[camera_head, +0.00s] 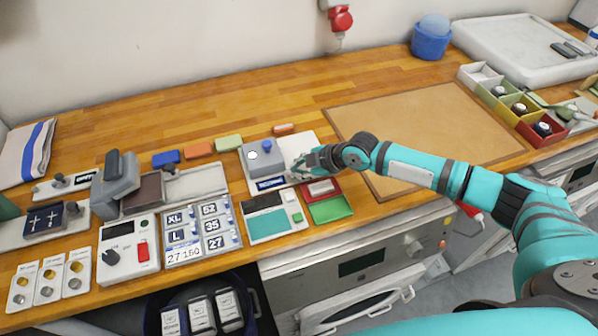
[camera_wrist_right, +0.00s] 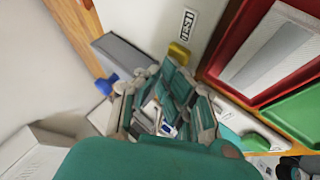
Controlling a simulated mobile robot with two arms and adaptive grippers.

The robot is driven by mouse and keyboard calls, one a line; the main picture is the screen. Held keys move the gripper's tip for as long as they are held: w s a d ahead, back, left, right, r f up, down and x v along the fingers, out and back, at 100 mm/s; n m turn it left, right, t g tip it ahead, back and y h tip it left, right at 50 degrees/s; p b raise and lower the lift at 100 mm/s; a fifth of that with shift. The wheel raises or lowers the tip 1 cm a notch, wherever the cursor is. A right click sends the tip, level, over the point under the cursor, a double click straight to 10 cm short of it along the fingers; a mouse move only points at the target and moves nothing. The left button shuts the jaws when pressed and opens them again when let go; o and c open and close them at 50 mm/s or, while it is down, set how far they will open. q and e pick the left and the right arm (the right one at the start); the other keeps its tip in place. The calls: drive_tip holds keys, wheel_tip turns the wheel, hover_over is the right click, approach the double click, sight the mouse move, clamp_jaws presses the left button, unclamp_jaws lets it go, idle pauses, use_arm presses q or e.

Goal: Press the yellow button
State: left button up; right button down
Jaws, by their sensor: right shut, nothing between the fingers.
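The yellow button (camera_wrist_right: 179,53) shows in the right wrist view as a small rounded block on a white panel (camera_wrist_right: 205,42), near a black-lettered label. In the head view my right gripper hides it. My right gripper (camera_head: 303,164) is shut and empty, over the white panel (camera_head: 292,145) beside the grey box with a blue knob. In the right wrist view the gripper's fingers (camera_wrist_right: 168,88) point towards the yellow button, which shows just past their tips. I cannot tell whether they touch it. My left gripper is not in view.
The grey box (camera_head: 257,162) with its blue knob (camera_head: 266,145) stands left of the gripper. Red and green trays (camera_head: 331,209) lie in front, beside a teal-screened device (camera_head: 268,222). A brown mat (camera_head: 430,120) to the right is bare apart from my arm above it.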

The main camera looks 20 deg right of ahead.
drive_tip(key=shift+r+p, duration=0.6)
drive_tip(key=shift+r, duration=0.25)
drive_tip(key=shift+r+p, duration=1.95)
drive_tip(key=shift+r, duration=0.6)
drive_tip(key=shift+f, duration=0.1)
